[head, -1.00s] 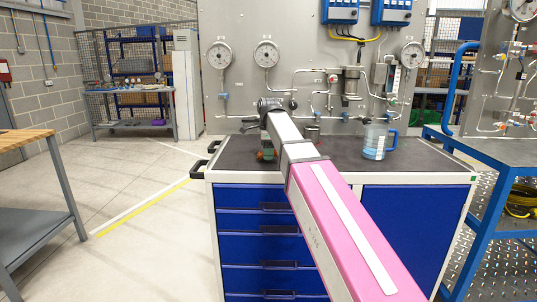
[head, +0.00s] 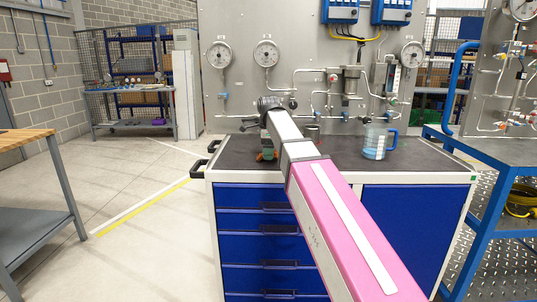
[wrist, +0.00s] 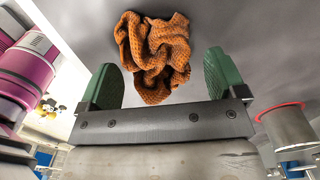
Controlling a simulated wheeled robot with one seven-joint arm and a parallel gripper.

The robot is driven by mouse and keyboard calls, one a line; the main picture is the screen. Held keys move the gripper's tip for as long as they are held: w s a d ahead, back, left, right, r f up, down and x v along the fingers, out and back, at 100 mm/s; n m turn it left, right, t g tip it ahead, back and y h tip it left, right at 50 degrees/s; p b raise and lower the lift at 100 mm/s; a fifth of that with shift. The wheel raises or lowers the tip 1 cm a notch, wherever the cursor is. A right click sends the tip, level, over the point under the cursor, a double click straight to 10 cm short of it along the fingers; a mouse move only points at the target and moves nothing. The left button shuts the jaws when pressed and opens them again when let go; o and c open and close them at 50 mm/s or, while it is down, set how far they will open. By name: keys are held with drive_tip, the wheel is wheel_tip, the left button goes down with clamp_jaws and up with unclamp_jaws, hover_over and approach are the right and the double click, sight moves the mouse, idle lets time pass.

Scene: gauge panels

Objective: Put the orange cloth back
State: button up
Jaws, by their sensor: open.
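The orange cloth (wrist: 155,55) is a crumpled, knitted-looking heap on the dark grey worktop in the wrist view. It lies just beyond and between the green fingertips of my gripper (wrist: 162,82), which stand wide apart with nothing held between them. I cannot tell whether the fingers touch the cloth. In the head view my gripper (head: 267,153) is low over the left part of the dark worktop (head: 238,152). There my arm hides most of the gripper's surroundings, and the cloth cannot be made out clearly.
A clear jug (head: 376,143) with blue contents and handle stands on the worktop's right. The gauge panel (head: 310,75) rises behind. Blue drawers (head: 262,222) are below.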

wheel_tip(320, 180, up, 11)
idle(0.4)
